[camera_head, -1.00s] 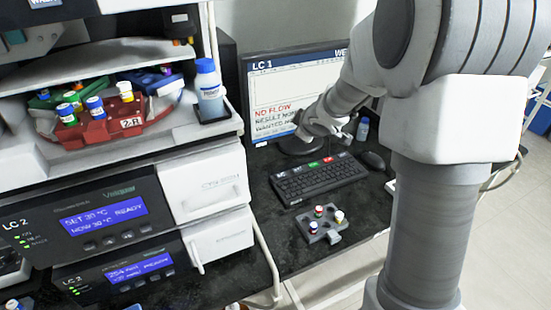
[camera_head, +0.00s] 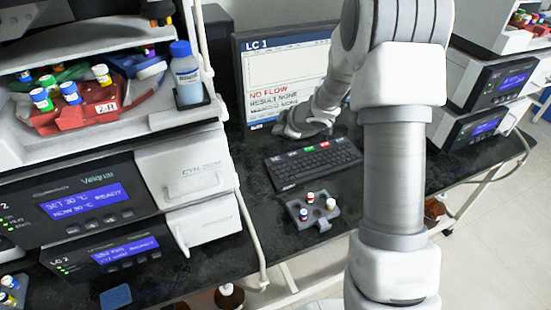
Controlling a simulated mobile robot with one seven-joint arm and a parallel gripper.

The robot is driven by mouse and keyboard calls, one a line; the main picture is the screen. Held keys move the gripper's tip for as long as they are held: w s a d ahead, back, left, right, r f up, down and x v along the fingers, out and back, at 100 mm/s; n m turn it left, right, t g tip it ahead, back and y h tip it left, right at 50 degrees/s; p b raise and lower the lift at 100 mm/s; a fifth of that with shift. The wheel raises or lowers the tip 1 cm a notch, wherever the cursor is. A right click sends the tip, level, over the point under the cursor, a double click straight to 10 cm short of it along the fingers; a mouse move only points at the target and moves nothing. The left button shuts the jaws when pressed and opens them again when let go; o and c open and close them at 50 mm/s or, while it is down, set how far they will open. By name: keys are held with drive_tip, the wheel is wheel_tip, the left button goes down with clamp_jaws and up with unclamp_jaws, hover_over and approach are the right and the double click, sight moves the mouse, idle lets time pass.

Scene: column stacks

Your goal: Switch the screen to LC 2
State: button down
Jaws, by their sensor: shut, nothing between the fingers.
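The screen (camera_head: 285,75) stands behind the keyboard and reads "LC 1" at top left. Below that it shows "NO FLOW" in red, "RESULT NONE" and a partly covered line. My arm hides its right side. The black keyboard (camera_head: 312,168) lies in front of it, with a green key (camera_head: 309,149) and a red key (camera_head: 324,145) along its back edge, and pale-marked keys left of them. My gripper (camera_head: 290,132) is shut and empty, between the screen's foot and the keyboard's back edge. Its fingertips are small, and I cannot tell whether they touch anything.
A grey vial rack (camera_head: 322,217) with several capped vials sits in front of the keyboard. An LC 2 instrument stack (camera_head: 95,200) stands at left, with a red vial tray (camera_head: 95,112) and a blue-capped bottle (camera_head: 186,75) above. Another instrument stack (camera_head: 490,85) stands at right.

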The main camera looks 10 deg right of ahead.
drive_tip(key=shift+f, duration=0.1)
drive_tip(key=b, duration=0.8)
hover_over(278, 162)
wheel_tip(278, 162, down, 8)
drive_tip(key=shift+r, duration=0.1)
drive_tip(key=shift+f+b, duration=0.4)
drive_tip(key=shift+f, duration=0.05)
drive_tip(key=shift+f, duration=0.15)
idle(1.1)
drive_tip(key=shift+f, duration=0.25)
drive_tip(key=shift+f+b, duration=0.45)
idle(0.6)
drive_tip(key=shift+r, duration=0.1)
drive_tip(key=shift+r+p, duration=0.8)
drive_tip(key=shift+p, duration=0.2)
